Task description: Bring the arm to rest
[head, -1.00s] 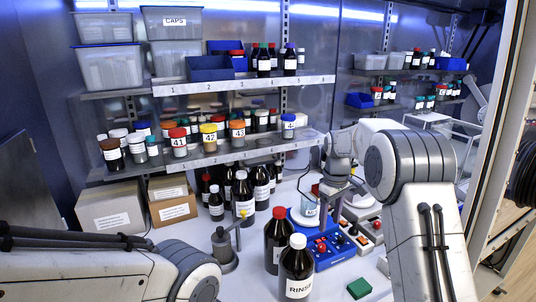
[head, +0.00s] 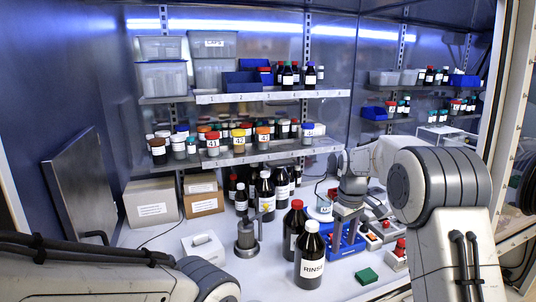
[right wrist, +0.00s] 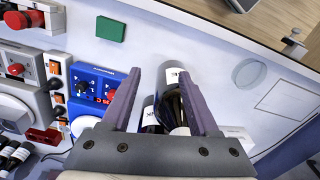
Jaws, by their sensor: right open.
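My right gripper (head: 346,228) points down in front of the blue control box (head: 338,250) on the bench. In the right wrist view its two fingers (right wrist: 162,75) are spread open. Dark bottles (right wrist: 172,108) with white labels show between and beyond the fingers, and I see no grip on them. My right arm (head: 430,185) comes in from the right, bent at the elbow. My left arm crosses the lower left corner, and its gripper is out of view.
A RINSE bottle (head: 310,262) and a red-capped bottle (head: 294,226) stand left of the right gripper. A green block (head: 367,276) lies near the front. A metal stand (head: 246,240) and a white box (head: 203,247) are further left. Loaded shelves (head: 270,97) line the back.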

